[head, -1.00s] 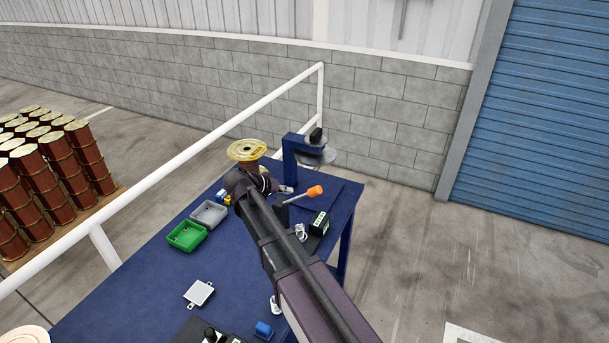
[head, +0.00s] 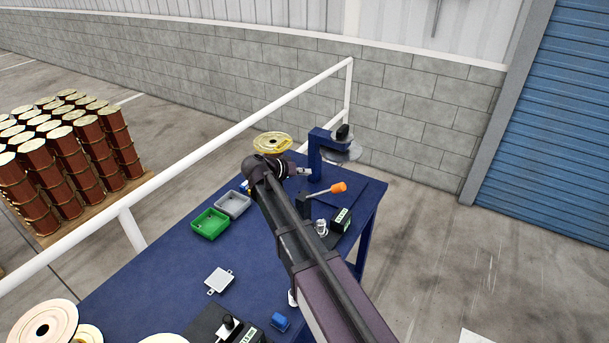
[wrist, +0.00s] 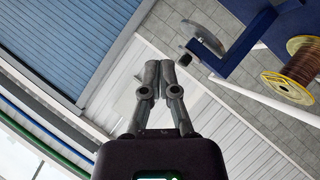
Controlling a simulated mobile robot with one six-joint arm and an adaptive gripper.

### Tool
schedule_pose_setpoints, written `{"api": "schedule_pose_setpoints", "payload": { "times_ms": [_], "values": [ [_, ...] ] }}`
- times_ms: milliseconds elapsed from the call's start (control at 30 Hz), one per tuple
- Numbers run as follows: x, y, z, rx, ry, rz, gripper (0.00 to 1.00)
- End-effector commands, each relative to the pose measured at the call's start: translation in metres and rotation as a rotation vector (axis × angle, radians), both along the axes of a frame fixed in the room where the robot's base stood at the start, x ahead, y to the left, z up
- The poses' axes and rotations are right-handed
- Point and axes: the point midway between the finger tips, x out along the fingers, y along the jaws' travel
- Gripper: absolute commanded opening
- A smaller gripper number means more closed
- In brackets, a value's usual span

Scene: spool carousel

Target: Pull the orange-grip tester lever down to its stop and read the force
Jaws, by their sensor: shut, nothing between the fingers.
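The tester lever's orange grip (head: 338,187) shows in the head view on the blue bench, to the right of my arm. Its thin rod runs down and left from the grip to a dark block (head: 304,203), partly behind my arm. A small black unit with a green-lit display (head: 341,220) stands just in front of the lever. My gripper (head: 304,172) is above the bench, left of and beyond the orange grip, apart from it. In the wrist view my gripper (wrist: 159,66) has its two fingers together with nothing between them. The lever is not in the wrist view.
A blue C-shaped stand (head: 315,158) with a disc rises behind the gripper. A wire spool (head: 272,142) stands at the bench's far end. Green (head: 209,223) and grey (head: 233,205) trays lie left of my arm. A white rail (head: 240,120) runs along the bench's left side.

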Motion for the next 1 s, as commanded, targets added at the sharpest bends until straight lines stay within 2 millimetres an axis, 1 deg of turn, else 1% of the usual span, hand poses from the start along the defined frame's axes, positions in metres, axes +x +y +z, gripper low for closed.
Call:
{"api": "schedule_pose_setpoints", "payload": {
  "times_ms": [33,567,600,800,1000],
  "values": [
    [0.003,-0.005,-0.006,0.001,0.000,-0.001,0.00],
    [0.037,-0.066,-0.042,0.000,0.001,-0.001,0.00],
    [0.034,-0.068,-0.046,0.001,0.001,0.000,0.00],
    [0.029,-0.078,-0.059,0.000,0.001,0.001,0.00],
    [0.026,-0.085,-0.066,0.000,0.001,0.001,0.00]
  ]
}}
